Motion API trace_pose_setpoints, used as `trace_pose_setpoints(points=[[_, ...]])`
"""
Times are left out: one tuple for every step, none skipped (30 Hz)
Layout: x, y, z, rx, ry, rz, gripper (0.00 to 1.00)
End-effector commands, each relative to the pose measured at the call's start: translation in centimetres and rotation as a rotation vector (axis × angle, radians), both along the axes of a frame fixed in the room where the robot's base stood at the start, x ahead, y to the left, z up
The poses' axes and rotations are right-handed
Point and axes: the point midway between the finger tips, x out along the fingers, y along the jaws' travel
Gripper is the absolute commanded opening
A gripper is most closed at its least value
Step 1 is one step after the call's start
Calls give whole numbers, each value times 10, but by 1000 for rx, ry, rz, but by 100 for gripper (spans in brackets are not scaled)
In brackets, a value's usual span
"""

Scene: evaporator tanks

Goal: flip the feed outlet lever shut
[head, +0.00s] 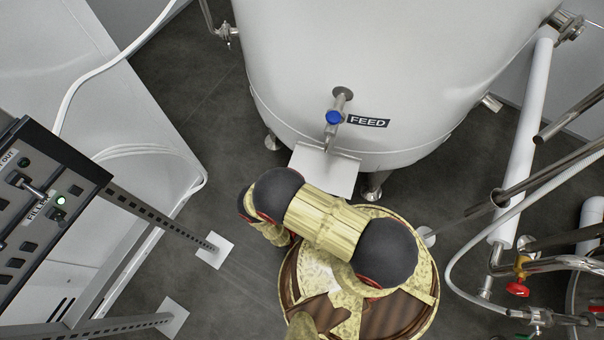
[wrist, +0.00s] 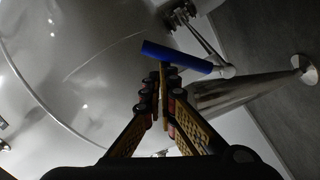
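The feed outlet lever (head: 334,117) has a blue handle on a small metal valve at the front of the large pale tank (head: 400,70), left of the black FEED label (head: 369,121). In the wrist view the blue handle (wrist: 178,57) lies slantwise across the picture, just past my fingertips. My gripper (wrist: 163,82) has its fingers drawn together, with a narrow tan strip between them. The handle looks very close to the tips; I cannot tell whether they touch. In the head view my gripper is hidden behind my arm.
A black control panel (head: 38,205) on slotted metal legs stands at the left. Pipes and a red-handled valve (head: 517,288) are at the right. A white plate (head: 325,169) sits below the outlet. Dark floor is open between the panel and the tank.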

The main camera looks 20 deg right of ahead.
Motion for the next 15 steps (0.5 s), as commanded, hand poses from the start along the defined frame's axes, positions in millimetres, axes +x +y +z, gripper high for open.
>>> trace_pose_setpoints(points=[[-5, -3, -6, -1, 2, -1, 0], [-7, -4, -7, -1, 2, -1, 0], [-9, -6, -10, -1, 2, -1, 0], [-11, -7, -12, -1, 2, -1, 0], [-13, -9, -14, -2, 2, -1, 0], [-15, -10, -17, -2, 2, -1, 0], [-16, -11, -19, -1, 2, -1, 0], [-18, -12, -21, -1, 2, -1, 0], [-20, -14, -23, -1, 2, -1, 0], [-21, -15, -25, -2, 2, -1, 0], [-22, -16, -27, -2, 2, -1, 0], [-24, -17, -30, -1, 2, -1, 0], [-25, -17, -32, 0, 2, 0, 0], [-26, -18, -34, 0, 2, 0, 0], [-27, -19, -36, 0, 2, 0, 0]])
